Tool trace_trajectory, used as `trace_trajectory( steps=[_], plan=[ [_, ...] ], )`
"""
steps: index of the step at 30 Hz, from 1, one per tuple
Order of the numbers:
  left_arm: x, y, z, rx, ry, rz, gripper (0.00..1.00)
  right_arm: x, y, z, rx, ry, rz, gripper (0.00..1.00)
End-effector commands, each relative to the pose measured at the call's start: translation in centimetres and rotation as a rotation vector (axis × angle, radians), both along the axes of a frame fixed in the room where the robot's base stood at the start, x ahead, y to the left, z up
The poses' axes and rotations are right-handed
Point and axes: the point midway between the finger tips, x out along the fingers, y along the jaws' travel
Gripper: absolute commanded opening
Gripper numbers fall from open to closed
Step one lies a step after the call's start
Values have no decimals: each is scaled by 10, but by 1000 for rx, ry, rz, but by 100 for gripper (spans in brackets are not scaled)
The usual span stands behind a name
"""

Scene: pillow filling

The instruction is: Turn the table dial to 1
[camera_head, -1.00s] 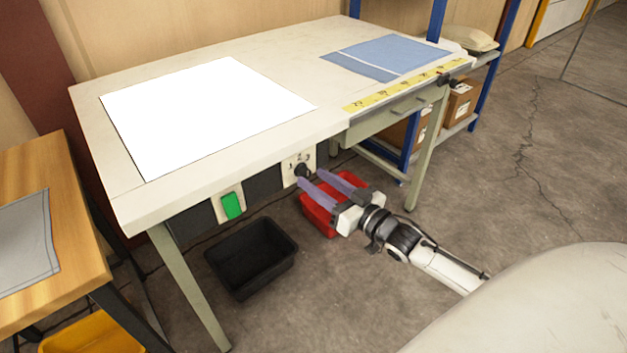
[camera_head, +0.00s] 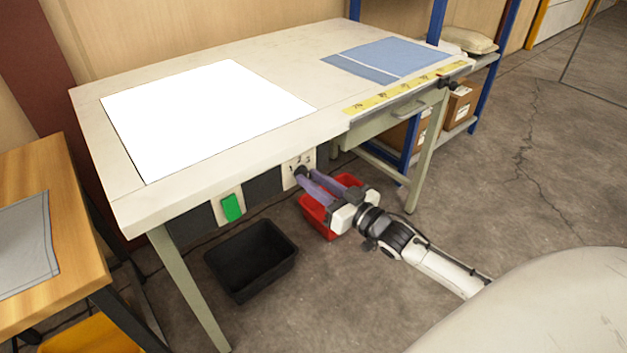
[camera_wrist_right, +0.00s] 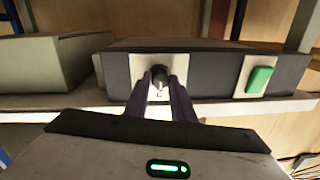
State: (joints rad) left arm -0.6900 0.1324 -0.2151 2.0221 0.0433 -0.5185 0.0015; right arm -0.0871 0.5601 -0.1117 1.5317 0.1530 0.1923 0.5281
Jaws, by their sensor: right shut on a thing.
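The table dial is a dark knob (camera_head: 301,172) on a pale plate with number marks (camera_head: 297,160), on the table's front panel. In the right wrist view the knob (camera_wrist_right: 159,73) sits between my purple fingertips, on its pale plate (camera_wrist_right: 176,64). My right gripper (camera_head: 309,178) is shut on the knob, its fingers one on each side. Which number the knob points to is too small to tell. The table (camera_head: 290,65) has a lit white panel on its top. My left gripper is not in view.
A green switch (camera_head: 232,207) is left of the dial on the same front panel. A black bin (camera_head: 250,262) and a red bin (camera_head: 318,216) stand on the floor below. A drawer (camera_head: 400,114) is to the right.

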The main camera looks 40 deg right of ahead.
Motion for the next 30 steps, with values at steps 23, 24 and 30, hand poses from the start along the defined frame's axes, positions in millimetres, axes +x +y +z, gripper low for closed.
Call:
trace_trajectory(
  steps=[23,24,30],
  plan=[
    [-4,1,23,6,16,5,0,0,1,2,-576,-44,1,0],
    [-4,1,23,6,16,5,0,0,1,2,-607,-46,1,0],
    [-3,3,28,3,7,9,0,0,1,2,-737,-58,1,0]
  ],
)
